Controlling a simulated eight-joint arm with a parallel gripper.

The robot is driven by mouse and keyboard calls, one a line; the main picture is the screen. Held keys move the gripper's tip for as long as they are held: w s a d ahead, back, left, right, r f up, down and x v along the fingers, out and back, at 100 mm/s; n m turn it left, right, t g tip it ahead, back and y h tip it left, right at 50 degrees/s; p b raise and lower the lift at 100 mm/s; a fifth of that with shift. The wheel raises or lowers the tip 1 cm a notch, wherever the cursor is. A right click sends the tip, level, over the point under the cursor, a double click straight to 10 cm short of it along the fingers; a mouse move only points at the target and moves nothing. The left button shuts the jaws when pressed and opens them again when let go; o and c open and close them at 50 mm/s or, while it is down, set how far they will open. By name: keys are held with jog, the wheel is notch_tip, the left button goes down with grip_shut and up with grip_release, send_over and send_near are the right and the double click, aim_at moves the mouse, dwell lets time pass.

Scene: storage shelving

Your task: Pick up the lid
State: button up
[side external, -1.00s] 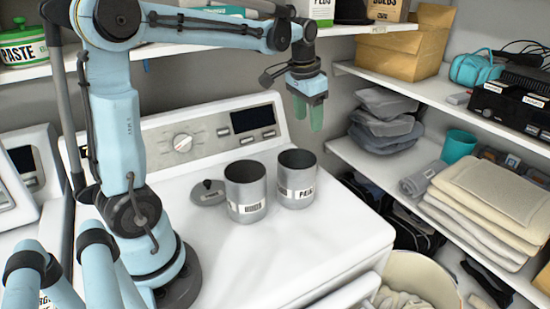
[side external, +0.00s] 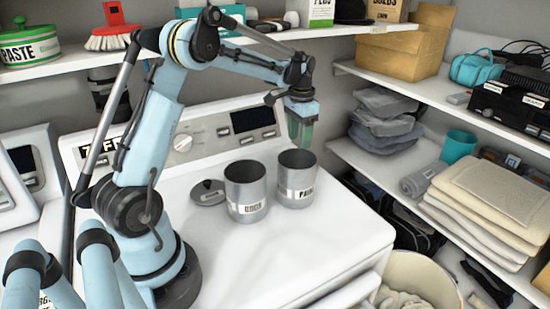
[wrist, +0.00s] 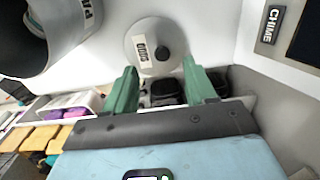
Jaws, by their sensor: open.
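In the wrist view a round grey lid (wrist: 146,65) with a dark knob and an "ODDS" label lies flat on the white machine top, just beyond my fingertips (wrist: 160,75). My green fingers are apart and empty, with the lid roughly centred ahead of them. In the side view my gripper (side external: 300,130) hangs behind the right canister, its tips partly hidden. There a grey lid (side external: 207,198) with a dark knob lies left of the left canister. I cannot tell whether both views show the same lid.
Two open grey canisters, "ODDS" (side external: 246,190) and a right one (side external: 297,178), stand side by side on the machine top (side external: 300,245). The right one also looms in the wrist view (wrist: 60,30). The control panel (side external: 185,140) is behind; the front top is clear.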

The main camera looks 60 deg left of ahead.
jog(key=shift+w+a+f, duration=0.1)
jog(key=shift+w+f, duration=0.05)
jog(key=shift+f, duration=1.3)
jog(key=shift+w+a+f, duration=0.1)
jog(key=shift+f, duration=1.35)
jog(key=shift+c, duration=0.4)
grip_shut()
